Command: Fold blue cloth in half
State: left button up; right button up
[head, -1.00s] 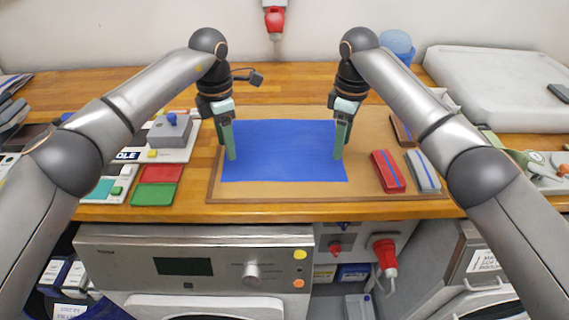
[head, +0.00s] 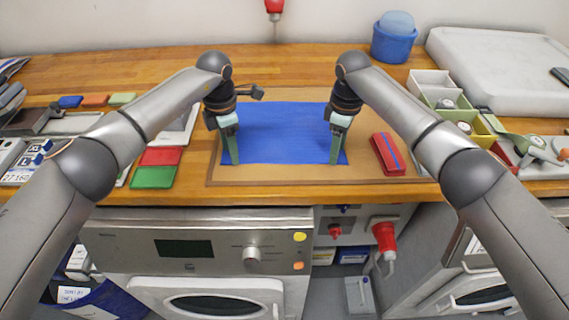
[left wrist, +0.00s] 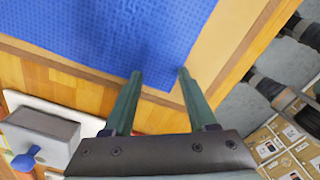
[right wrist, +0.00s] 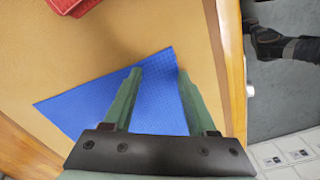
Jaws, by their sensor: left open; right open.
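The blue cloth (head: 280,130) lies flat and spread out on a brown board (head: 290,173) in the head view. My left gripper (head: 235,163) is open at the cloth's near left corner, fingers pointing down. In the left wrist view the cloth (left wrist: 120,30) reaches between the left fingers (left wrist: 160,72). My right gripper (head: 336,162) is open at the near right corner. In the right wrist view that corner of the cloth (right wrist: 155,85) lies between and just past the right fingers (right wrist: 158,71). Whether the fingertips touch the cloth cannot be told.
A red folded item (head: 387,154) lies on the board to the right. Red (head: 161,156) and green (head: 153,177) pads lie left of it. A blue tub (head: 394,40) and divided bins (head: 432,83) stand at the back right. The counter's front edge (head: 290,200) is close.

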pick_arm(q)
jog(key=shift+f, duration=0.15)
pick_arm(e)
jog(key=shift+f, duration=0.15)
pick_arm(q)
jog(key=shift+c, duration=0.3)
pick_arm(e)
jog(key=shift+c, duration=0.3)
pick_arm(q)
jog(key=shift+c, duration=0.3)
pick_arm(e)
jog(key=shift+c, duration=0.3)
pick_arm(q)
jog(key=shift+c, duration=0.4)
pick_arm(e)
jog(key=shift+c, duration=0.4)
pick_arm(q)
jog(key=c, duration=0.7)
pick_arm(e)
jog(key=c, duration=0.7)
pick_arm(q)
grip_shut()
pick_arm(e)
jog(key=shift+d, duration=0.1)
grip_shut()
pick_arm(q)
jog(key=shift+a+r, duration=0.1)
jog(key=shift+r, duration=0.1)
pick_arm(e)
jog(key=shift+r, duration=0.2)
